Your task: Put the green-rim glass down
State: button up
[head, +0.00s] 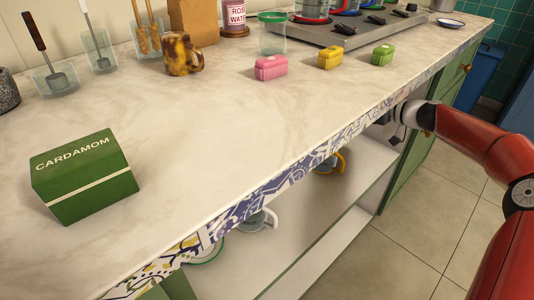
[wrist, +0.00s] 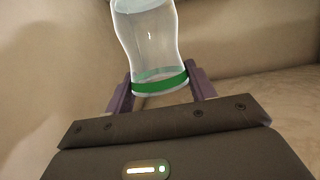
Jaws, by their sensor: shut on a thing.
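The green-rim glass (wrist: 150,45) is clear and waisted, and shows in the wrist view with its green band closest to me. My gripper (wrist: 161,84) is shut on it, one dark finger on each side of the band. In the head view my gripper (head: 397,128) is at the counter's front edge, by the open shelf space below. The held glass cannot be made out there. In the wrist view pale surfaces surround the glass; whether it touches one I cannot tell.
The marble counter (head: 220,130) has a broad clear middle. A cardamom box (head: 84,178) stands at left; pink (head: 271,68), yellow (head: 330,57) and green (head: 382,54) boxes stand farther back. A clear green-topped container (head: 272,35) stands behind. The lower shelf (head: 300,225) holds cups.

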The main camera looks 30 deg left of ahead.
jog(key=shift+a, duration=0.1)
notch_tip(320, 180, down, 10)
dwell(0.5)
jog(key=o, duration=1)
jog(key=shift+o, duration=0.2)
